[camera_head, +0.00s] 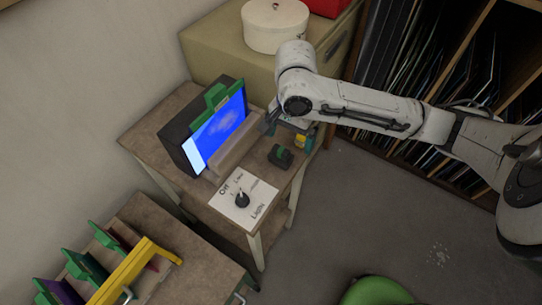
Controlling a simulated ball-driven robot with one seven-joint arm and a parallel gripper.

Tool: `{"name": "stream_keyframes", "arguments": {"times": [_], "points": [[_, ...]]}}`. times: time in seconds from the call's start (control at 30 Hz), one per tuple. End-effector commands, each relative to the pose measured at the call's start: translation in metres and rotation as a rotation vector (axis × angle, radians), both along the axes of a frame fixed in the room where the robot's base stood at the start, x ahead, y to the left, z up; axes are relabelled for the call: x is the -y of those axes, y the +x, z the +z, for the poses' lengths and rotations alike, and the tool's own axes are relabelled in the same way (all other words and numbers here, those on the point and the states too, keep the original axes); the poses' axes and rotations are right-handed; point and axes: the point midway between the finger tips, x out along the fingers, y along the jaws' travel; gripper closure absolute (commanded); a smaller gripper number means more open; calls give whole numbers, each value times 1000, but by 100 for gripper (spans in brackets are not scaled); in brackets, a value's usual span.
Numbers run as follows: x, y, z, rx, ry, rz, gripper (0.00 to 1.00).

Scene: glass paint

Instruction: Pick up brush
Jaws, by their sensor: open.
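My gripper (273,121) hangs over the far right part of the small wooden table (172,119), its fingers pointing down and open. No brush shows clearly. A small teal and yellow item (302,140) stands at the table's right edge, just right of the gripper; it may be the brush or its holder, but it is too small to tell. My arm comes in from the right and covers part of this area. I cannot tell whether the gripper touches anything.
A lit blue-and-white panel with a green clip (217,97) stands on the table. In front are a dark block (280,155) and a white dial plate (243,197). A yellow-handled rack (133,265) is lower left, a green round seat (376,291) at the bottom. The grey floor between is clear.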

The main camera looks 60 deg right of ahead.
Motion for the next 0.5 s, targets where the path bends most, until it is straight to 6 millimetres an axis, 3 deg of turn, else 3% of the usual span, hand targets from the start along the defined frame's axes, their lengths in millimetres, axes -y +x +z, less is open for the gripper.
{"name": "stream_keyframes", "arguments": {"times": [0.17,0.5], "points": [[-4,11,5,9,4,-36,0],[-4,12,-41,11,4,-38,0]]}}
